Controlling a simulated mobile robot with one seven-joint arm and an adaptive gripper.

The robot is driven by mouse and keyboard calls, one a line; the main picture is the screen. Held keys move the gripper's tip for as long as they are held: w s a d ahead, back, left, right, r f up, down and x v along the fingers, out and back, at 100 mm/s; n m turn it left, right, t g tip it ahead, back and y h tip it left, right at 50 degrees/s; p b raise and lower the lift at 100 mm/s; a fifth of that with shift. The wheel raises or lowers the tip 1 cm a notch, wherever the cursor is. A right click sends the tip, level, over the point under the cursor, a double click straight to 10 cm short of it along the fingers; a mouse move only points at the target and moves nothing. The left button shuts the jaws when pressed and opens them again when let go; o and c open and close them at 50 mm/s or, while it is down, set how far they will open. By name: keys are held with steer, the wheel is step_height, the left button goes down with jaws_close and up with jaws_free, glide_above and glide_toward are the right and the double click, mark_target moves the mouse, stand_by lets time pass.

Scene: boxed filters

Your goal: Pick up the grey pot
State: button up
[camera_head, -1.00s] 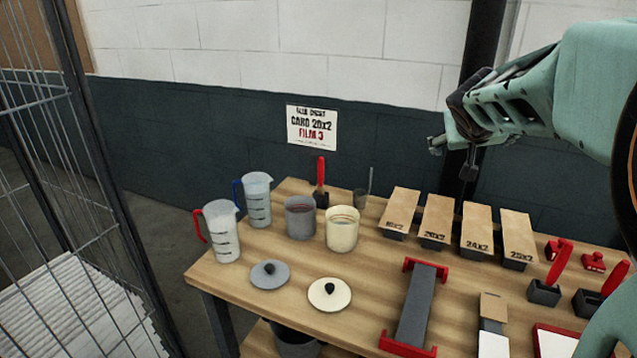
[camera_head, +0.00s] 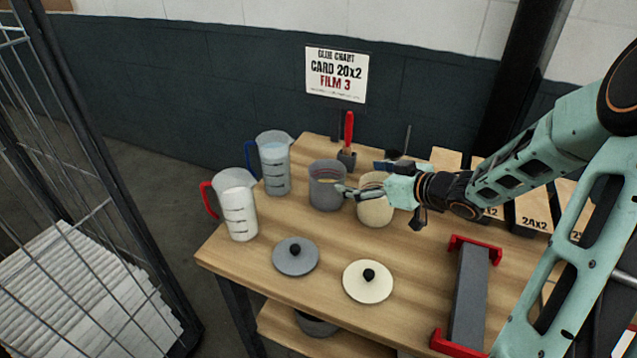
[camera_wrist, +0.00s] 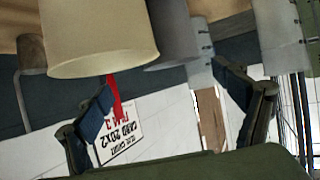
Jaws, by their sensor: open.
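The grey pot (camera_head: 325,196) stands upright and open-topped on the wooden table, between the blue-handled jug and the cream pot (camera_head: 374,211). My gripper (camera_head: 360,182) is open and empty, over the cream pot, with one fingertip close to the grey pot's right rim in the picture. I cannot tell whether it touches. In the upside-down wrist view, the grey pot (camera_wrist: 174,32) is at top centre, partly behind the cream pot (camera_wrist: 98,38). The open fingers (camera_wrist: 170,100) show below them. The grey lid (camera_head: 295,258) lies in front of the grey pot.
A blue-handled jug (camera_head: 274,168) and a red-handled jug (camera_head: 238,208) stand left of the pots. A red-handled brush (camera_head: 348,140) is behind. The cream lid (camera_head: 368,284) lies in front. A red-ended grey stand (camera_head: 469,300) is at right. A wire cage (camera_head: 75,180) stands left.

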steer(key=y, duration=0.1)
glide_toward(316, 172)
steer(key=shift+b+x, duration=0.6)
steer(key=shift+x, duration=2.1)
steer(key=shift+c, duration=0.4)
steer(key=shift+r, duration=0.1)
steer(key=c, duration=2)
